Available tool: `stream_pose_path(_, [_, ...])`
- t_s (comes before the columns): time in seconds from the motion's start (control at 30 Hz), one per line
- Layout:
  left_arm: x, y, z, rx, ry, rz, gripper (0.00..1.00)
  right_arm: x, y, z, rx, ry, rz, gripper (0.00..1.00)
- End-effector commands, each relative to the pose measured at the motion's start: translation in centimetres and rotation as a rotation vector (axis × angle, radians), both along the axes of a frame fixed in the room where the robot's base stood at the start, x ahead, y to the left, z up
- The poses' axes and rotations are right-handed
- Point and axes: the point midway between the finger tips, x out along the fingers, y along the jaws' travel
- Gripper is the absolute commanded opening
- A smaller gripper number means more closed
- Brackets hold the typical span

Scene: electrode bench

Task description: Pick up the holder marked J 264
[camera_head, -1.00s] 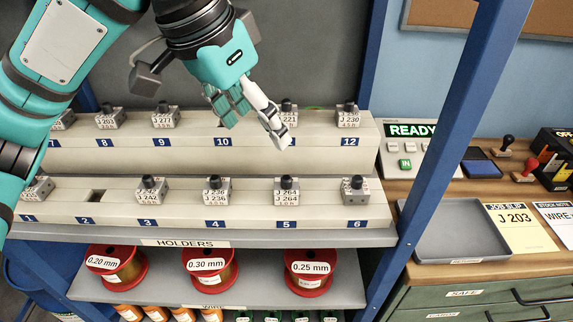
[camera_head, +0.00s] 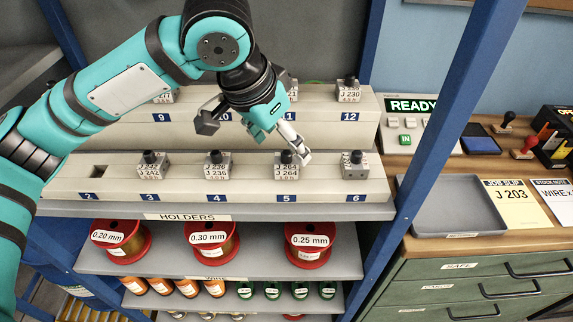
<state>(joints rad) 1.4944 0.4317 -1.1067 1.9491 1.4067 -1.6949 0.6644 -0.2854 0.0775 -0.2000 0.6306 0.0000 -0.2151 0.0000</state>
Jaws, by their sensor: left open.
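The holder marked J 264 (camera_head: 286,170) is a small grey block with a black knob on top. It sits upright in the front row of the rack, above label 5. My left gripper (camera_head: 287,148) is open and empty, its fingers pointing down just above and behind this holder. One pale fingertip reaches to the right of the knob. I cannot tell whether the fingers touch the holder. The right gripper is not in view.
Holder J 236 (camera_head: 217,166) stands to the left and another holder (camera_head: 354,165) to the right, at 6. Slot 2 (camera_head: 94,172) is empty. Holder J 230 (camera_head: 348,91) stands in the back row. A blue post (camera_head: 437,145) and a grey tray (camera_head: 452,210) are at the right.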

Motion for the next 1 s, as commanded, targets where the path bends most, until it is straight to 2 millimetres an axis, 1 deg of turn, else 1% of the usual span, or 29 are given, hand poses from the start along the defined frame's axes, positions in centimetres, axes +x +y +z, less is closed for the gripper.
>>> stream_pose_path(0.1, [0.5, -0.2, -1.8, 0.003, 0.004, 0.001, 0.72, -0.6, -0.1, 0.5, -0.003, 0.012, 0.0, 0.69])
stream_pose_path(0.2, [0.9, -0.6, -3.1, 0.002, 0.003, 0.0, 0.72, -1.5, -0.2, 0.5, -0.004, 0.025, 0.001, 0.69])
stream_pose_path(0.3, [1.1, -0.8, -4.0, 0.001, 0.002, 0.0, 0.72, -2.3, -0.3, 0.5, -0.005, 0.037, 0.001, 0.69])
stream_pose_path(0.4, [1.2, -0.9, -4.3, 0.0, 0.001, -0.001, 0.72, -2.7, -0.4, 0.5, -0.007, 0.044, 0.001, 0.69])
stream_pose_path(0.57, [1.2, -0.9, -4.3, 0.0, 0.001, -0.001, 0.72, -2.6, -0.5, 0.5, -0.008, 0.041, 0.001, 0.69])
stream_pose_path(0.83, [1.2, -0.9, -4.2, 0.0, 0.001, -0.001, 0.37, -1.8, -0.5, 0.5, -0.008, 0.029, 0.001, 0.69])
stream_pose_path(1.0, [1.2, -0.9, -4.2, 0.0, 0.001, -0.001, 0.14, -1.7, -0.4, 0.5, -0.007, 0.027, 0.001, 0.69])
